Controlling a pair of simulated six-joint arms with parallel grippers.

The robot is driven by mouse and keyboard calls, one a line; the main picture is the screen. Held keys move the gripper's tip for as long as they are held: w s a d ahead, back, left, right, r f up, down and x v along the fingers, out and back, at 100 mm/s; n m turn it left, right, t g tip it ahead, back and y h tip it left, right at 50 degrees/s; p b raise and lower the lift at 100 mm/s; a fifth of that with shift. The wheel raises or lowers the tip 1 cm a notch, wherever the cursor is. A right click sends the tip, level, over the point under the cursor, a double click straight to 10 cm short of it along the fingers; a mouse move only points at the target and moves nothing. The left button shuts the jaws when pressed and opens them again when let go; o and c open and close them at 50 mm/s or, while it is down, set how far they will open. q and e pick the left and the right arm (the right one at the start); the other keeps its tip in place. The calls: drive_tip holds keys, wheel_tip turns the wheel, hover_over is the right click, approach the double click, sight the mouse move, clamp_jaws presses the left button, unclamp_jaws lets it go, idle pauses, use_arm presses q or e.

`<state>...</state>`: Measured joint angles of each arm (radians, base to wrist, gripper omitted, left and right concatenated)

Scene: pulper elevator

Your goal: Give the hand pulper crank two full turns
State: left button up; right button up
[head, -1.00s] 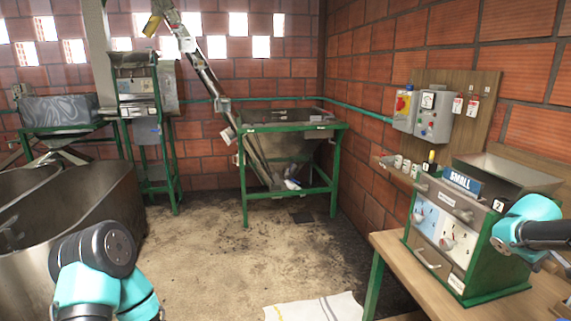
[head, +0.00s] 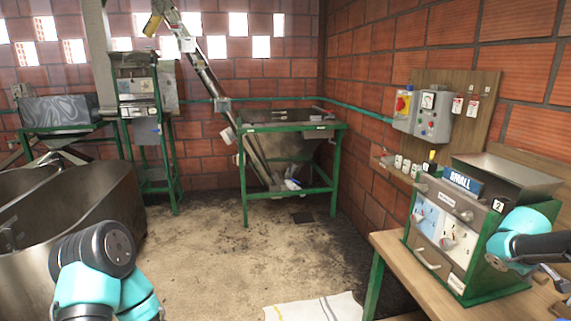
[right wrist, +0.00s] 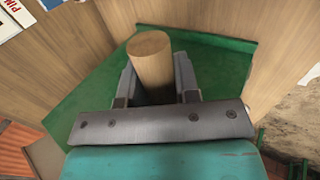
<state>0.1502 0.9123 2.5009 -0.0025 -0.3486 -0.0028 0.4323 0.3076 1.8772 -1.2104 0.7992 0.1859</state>
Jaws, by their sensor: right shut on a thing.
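The hand pulper (head: 465,217) stands on the wooden bench at the right of the head view, with a metal hopper (head: 507,178) on top and a blue "SMALL" plate on its front. My right gripper (head: 546,275) is low at the pulper's right side, partly hidden by my wrist. In the right wrist view its two fingers (right wrist: 156,82) are shut around the round wooden crank handle (right wrist: 151,60), whose end shows between them. The crank's arm is hidden from the head view. My left arm shows at lower left, but its gripper is out of view.
The wooden bench (head: 402,257) fills the lower right. A control box (head: 434,115) and tags hang on a board on the brick wall. A green-framed hopper (head: 290,143) and elevator stand behind. A metal tank (head: 95,230) is at left. The middle floor is open.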

drive_tip(key=shift+a+f, duration=0.2)
drive_tip(key=shift+f, duration=0.85)
drive_tip(key=o, duration=1.2)
drive_tip(key=shift+r, duration=0.1)
drive_tip(key=v, duration=1)
